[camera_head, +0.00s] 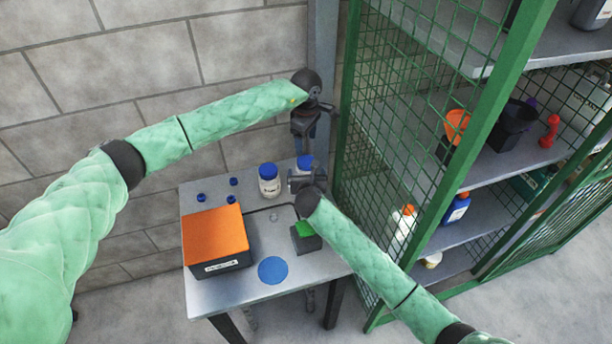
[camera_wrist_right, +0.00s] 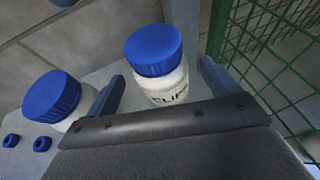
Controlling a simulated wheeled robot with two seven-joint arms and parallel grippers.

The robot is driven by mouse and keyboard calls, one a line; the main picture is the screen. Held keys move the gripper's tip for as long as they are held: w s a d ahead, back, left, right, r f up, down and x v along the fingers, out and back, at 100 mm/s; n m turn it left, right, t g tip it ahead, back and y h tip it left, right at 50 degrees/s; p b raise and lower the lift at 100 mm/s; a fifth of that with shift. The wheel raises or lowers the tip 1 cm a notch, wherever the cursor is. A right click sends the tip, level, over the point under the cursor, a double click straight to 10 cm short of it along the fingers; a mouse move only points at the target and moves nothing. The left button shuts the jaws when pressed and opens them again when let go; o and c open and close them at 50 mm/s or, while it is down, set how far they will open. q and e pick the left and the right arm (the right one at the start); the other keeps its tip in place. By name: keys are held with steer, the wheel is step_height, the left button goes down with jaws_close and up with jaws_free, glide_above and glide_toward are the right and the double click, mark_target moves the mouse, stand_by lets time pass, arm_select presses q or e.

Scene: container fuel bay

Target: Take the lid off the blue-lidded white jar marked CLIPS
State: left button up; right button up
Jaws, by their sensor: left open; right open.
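The white jar marked CLIPS (camera_wrist_right: 168,88) stands upright with its blue lid (camera_wrist_right: 153,50) on, in the right wrist view. In the head view its blue lid (camera_head: 305,161) shows at the back of the table, its body mostly hidden by my right gripper. My right gripper (camera_head: 297,182) is open and low at the jar; in the right wrist view its fingers (camera_wrist_right: 165,90) stand on either side of the jar, with gaps visible. My left gripper (camera_head: 303,140) is open, pointing down above the lid, and looks empty.
A second blue-lidded white jar (camera_head: 269,181) stands to the left. Small blue caps (camera_head: 201,198), an orange-topped box (camera_head: 215,236), a blue disc (camera_head: 272,270) and a green-topped block (camera_head: 306,237) are on the table (camera_head: 236,290). A green mesh cage (camera_head: 400,125) is close on the right, a block wall (camera_head: 150,60) behind.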

mark_target(306, 160)
arm_select(q)
steer(key=shift+s+r, duration=0.2)
arm_select(e)
steer(key=shift+w, duration=0.25)
arm_select(q)
steer(key=shift+w+f, duration=0.2)
arm_select(e)
steer(key=shift+w+f, duration=0.2)
steer(key=shift+w, duration=0.05)
arm_select(q)
steer(key=shift+s+r, duration=0.15)
arm_select(e)
steer(key=shift+s+r, duration=0.1)
steer(key=c, duration=1.7)
arm_select(q)
steer(key=shift+r, duration=0.1)
arm_select(e)
jaws_close()
arm_select(q)
steer(key=m, duration=0.3)
steer(key=a+m, duration=0.1)
steer(key=m, duration=0.5)
steer(key=shift+d, duration=0.25)
steer(key=m, duration=0.4)
steer(key=shift+d, duration=0.2)
steer(key=shift+m, duration=0.3)
steer(key=shift+f, duration=4.15)
